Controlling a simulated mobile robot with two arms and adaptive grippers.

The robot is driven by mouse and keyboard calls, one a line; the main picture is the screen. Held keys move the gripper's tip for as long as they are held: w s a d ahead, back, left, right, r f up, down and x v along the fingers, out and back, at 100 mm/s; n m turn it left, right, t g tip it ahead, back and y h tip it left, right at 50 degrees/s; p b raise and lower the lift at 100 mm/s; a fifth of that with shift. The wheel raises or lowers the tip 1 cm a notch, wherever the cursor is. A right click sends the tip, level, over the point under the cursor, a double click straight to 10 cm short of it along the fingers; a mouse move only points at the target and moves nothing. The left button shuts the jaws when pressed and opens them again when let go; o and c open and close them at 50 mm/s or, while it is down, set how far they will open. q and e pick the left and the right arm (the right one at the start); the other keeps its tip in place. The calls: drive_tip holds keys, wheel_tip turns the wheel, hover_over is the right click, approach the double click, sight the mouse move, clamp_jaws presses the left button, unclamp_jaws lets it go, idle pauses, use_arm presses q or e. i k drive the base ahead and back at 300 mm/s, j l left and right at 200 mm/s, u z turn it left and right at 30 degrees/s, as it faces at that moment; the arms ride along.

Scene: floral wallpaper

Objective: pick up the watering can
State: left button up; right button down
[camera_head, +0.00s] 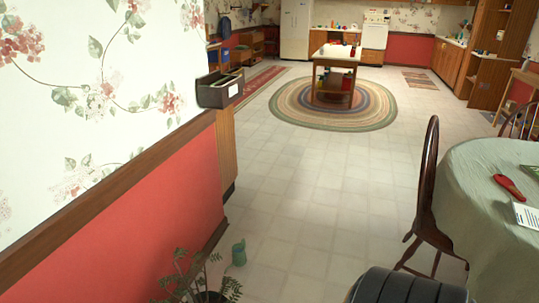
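A small teal-green object (239,252) that looks like the watering can stands on the pale tiled floor near the bottom of the head view. It is beside a leafy potted plant (187,283) at the foot of the red and floral wall. It is too small to make out its handle or spout clearly. Neither of my grippers shows in this view, so their state cannot be seen.
The wall (130,230) runs along the left, with a dark box (219,89) at its end. A round table with a green cloth (475,200) and a wooden chair (428,190) stand at right. Open floor (315,190) lies between, leading to an oval rug (290,112).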

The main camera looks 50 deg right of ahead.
sight(238, 254)
drive_tip(key=z, duration=1.4)
